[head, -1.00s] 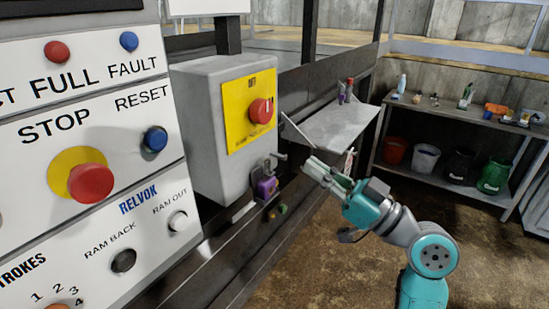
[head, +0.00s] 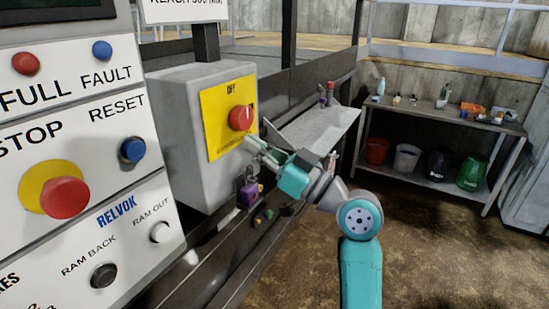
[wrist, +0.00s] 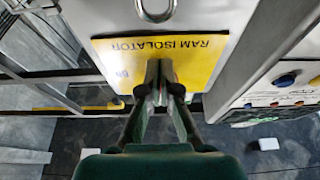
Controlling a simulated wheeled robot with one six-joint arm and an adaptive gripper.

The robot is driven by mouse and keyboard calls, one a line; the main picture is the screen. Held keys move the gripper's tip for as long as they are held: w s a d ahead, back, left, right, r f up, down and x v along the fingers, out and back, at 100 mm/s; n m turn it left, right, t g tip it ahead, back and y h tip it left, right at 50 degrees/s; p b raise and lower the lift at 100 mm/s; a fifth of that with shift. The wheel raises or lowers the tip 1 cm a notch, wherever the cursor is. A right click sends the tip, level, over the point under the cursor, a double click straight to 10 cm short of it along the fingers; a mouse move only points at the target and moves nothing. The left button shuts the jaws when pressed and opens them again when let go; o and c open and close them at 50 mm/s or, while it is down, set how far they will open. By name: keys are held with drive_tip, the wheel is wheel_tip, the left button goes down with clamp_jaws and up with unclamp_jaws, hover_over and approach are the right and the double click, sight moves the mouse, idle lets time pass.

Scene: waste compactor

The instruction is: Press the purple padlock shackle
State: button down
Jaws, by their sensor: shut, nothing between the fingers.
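The purple padlock (head: 249,194) hangs low at the right front edge of the grey isolator box (head: 185,140). Its shackle is too small to make out clearly in the head view. My gripper (head: 250,143) is shut and empty, above the padlock and in front of the lower part of the yellow plate (head: 228,110). In the wrist view, the shut fingers (wrist: 162,70) point at the plate, whose "RAM ISOLATOR" text is upside down. A bright metal loop (wrist: 155,14) shows at the top edge there; it may be the shackle. The padlock body is not visible in that view.
A red knob (head: 241,117) on the plate is close above my fingers. The control panel (head: 80,190) with its red stop button (head: 65,197) stands at the left. Open floor lies to the right.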

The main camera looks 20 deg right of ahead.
drive_tip(key=shift+f, duration=2)
drive_tip(key=shift+f, duration=0.1)
drive_tip(key=shift+f, duration=1.25)
